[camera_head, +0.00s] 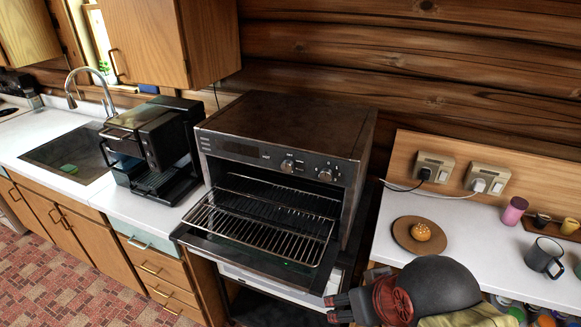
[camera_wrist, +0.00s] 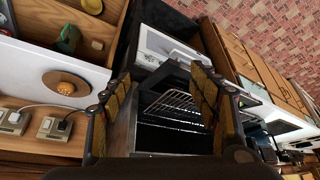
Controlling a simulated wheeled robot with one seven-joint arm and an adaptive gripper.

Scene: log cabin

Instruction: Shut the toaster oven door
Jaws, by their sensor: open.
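The toaster oven (camera_head: 285,125) is a dark metal box on the counter against the log wall. Its door (camera_head: 250,255) hangs open, folded down toward the front, with a wire rack (camera_head: 258,225) pulled partly out above it. My gripper (camera_head: 335,308) is at the lower right of the oven, close to the right front corner of the open door; whether it touches cannot be told. In the wrist view my gripper (camera_wrist: 160,88) has its fingers spread wide, with the oven rack (camera_wrist: 175,105) and dark interior seen between them. Nothing is held.
A black coffee machine (camera_head: 155,145) stands left of the oven, beside the sink (camera_head: 70,155). On the right counter are a plate (camera_head: 402,240) with a bun (camera_head: 421,231), a grey mug (camera_head: 543,257) and a pink cup (camera_head: 514,211). Wooden cabinets (camera_head: 170,40) hang above.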

